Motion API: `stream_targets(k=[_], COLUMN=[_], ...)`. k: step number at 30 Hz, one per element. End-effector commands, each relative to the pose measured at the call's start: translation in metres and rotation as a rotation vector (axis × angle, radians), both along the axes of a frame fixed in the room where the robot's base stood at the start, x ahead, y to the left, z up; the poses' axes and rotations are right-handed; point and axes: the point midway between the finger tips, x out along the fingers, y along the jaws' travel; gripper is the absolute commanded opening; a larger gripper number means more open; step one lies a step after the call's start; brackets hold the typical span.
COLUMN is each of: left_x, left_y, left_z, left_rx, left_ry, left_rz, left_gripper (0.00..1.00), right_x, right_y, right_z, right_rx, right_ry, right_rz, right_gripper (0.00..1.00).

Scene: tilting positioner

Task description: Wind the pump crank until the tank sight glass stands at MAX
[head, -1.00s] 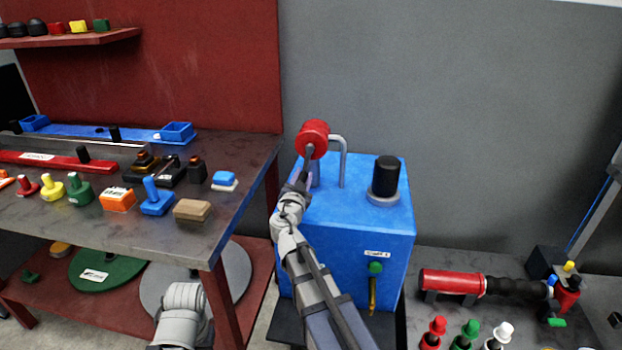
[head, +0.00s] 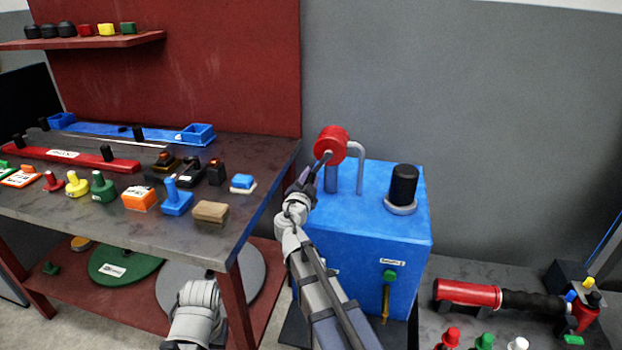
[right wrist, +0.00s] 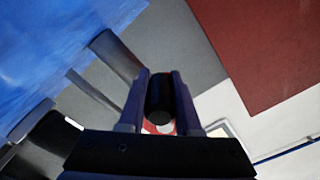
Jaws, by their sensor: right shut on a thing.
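The blue pump tank (head: 345,225) stands right of the workbench. A red round hub (head: 331,145) sits above its top, with a thin crank arm running down and left from it. My right gripper (head: 313,178) is at the crank's lower end. In the right wrist view my right gripper (right wrist: 158,100) is shut on the black crank handle (right wrist: 158,92), which lies between both fingers. A narrow yellowish upright strip (head: 386,305) on the tank front, under a green knob (head: 390,275), may be the sight glass; its level is too small to read.
A black cap (head: 403,185) and a bent grey pipe (head: 360,165) rise from the tank top. The workbench (head: 110,215) at left carries several coloured parts. A low bench at right holds a red cylinder (head: 467,293) with a black grip.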

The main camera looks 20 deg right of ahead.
Motion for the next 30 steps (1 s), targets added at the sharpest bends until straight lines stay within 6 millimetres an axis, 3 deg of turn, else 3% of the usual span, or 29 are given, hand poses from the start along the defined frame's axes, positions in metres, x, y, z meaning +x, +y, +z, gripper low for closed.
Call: stream_targets(k=[6, 7, 14, 23, 30], left_x=[0.000, 0.000, 0.000, 0.000, 0.000], left_y=[0.000, 0.000, 0.000, 0.000, 0.000], left_z=[0.000, 0.000, 0.000, 0.000, 0.000], left_rx=[0.000, 0.000, 0.000, 0.000, 0.000], left_ry=[0.000, 0.000, 0.000, 0.000, 0.000], left_rz=[0.000, 0.000, 0.000, 0.000, 0.000], left_gripper=[0.00, 0.00, 0.00, 0.00, 0.00], right_x=[0.000, 0.000, 0.000, -0.001, -0.018], right_y=[0.000, 0.000, 0.000, 0.000, 0.012], right_z=[0.000, 0.000, 0.000, 0.000, 0.000], right_rx=[0.001, 0.001, 0.000, 0.000, 0.000], right_ry=[-0.001, -0.001, 0.001, 0.001, 0.001], right_rz=[-0.001, -0.001, -0.001, -0.001, 0.002], right_gripper=[0.00, 0.34, 0.60, 0.62, 0.62])
